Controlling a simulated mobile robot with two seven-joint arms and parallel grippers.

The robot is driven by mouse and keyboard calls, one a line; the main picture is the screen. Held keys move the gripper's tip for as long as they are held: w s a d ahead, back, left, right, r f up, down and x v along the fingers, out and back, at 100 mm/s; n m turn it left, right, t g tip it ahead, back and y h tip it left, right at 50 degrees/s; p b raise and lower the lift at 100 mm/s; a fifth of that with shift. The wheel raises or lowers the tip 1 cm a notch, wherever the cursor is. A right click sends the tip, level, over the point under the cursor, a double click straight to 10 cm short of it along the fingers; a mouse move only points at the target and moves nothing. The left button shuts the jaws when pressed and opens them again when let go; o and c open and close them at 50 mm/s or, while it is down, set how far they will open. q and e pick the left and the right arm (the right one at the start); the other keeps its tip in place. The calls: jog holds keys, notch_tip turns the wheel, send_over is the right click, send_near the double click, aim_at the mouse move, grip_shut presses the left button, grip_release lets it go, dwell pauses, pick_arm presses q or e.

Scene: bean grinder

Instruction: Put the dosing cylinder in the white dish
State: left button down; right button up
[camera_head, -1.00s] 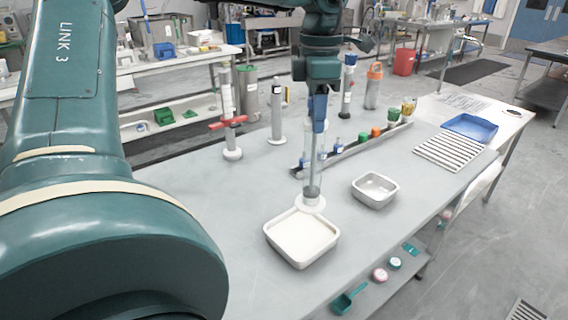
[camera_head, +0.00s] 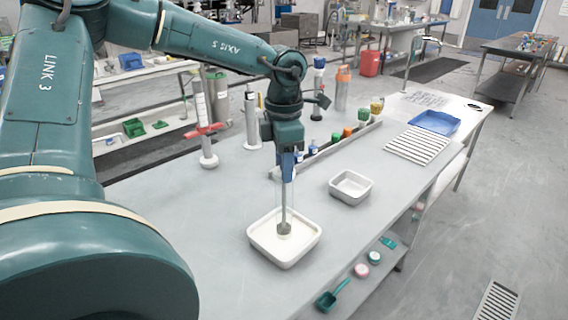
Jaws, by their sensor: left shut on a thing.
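The dosing cylinder (camera_head: 284,205) is a clear upright tube with a grey rod inside and a grey end at the bottom. My left gripper (camera_head: 287,168), with blue fingers, is shut on its upper part. The white dish (camera_head: 258,248) is a shallow square tray on the grey bench. The cylinder's lower end shows over the middle of the dish, inside its rim. I cannot tell whether it touches the dish floor. My right gripper is out of view.
A smaller pale tray (camera_head: 350,187) stands right of the dish. A rack (camera_head: 325,150) with coloured-capped items lies behind. A cylinder with a red clamp (camera_head: 203,131) and a grey cylinder (camera_head: 252,118) stand at the back left. Bench space in front is clear.

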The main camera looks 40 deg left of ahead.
pick_arm(q)
jog(key=shift+f, duration=0.3)
jog(key=c, duration=1.4)
grip_release()
jog(key=shift+f+b, duration=0.15)
jog(key=shift+b, duration=0.15)
jog(key=o, duration=0.5)
jog(key=shift+c, duration=0.2)
jog(key=shift+r+p, duration=0.35)
jog(key=shift+p, duration=0.05)
jog(key=shift+r, duration=0.4)
notch_tip(320, 180, up, 11)
